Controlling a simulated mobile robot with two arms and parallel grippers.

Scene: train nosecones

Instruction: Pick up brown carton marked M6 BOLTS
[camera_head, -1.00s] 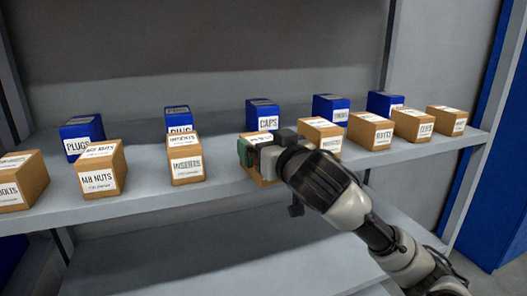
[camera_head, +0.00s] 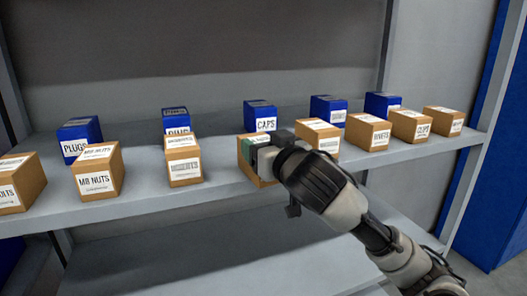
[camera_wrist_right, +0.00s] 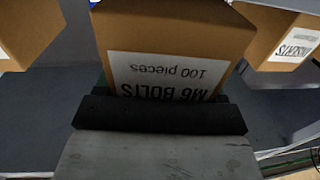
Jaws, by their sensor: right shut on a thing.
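The brown carton marked M6 BOLTS (camera_wrist_right: 175,35) fills the upper middle of the right wrist view, its white label upside down there and reading 100 pieces. In the head view the carton (camera_head: 247,176) stands in the front row of the shelf, mostly hidden behind my right gripper. My right gripper (camera_head: 258,152) is shut on this carton at its front. In the wrist view a dark gripper bar (camera_wrist_right: 160,115) covers the lower edge of the label. My left gripper is not in view.
Brown cartons, including M8 NUTS (camera_head: 98,172) and one with an unclear label (camera_head: 183,161), flank the held one on the grey shelf (camera_head: 140,202). Blue boxes such as CAPS (camera_head: 260,115) stand behind. A lower shelf (camera_head: 210,265) is bare. Neighbouring cartons (camera_wrist_right: 280,35) hang close in the wrist view.

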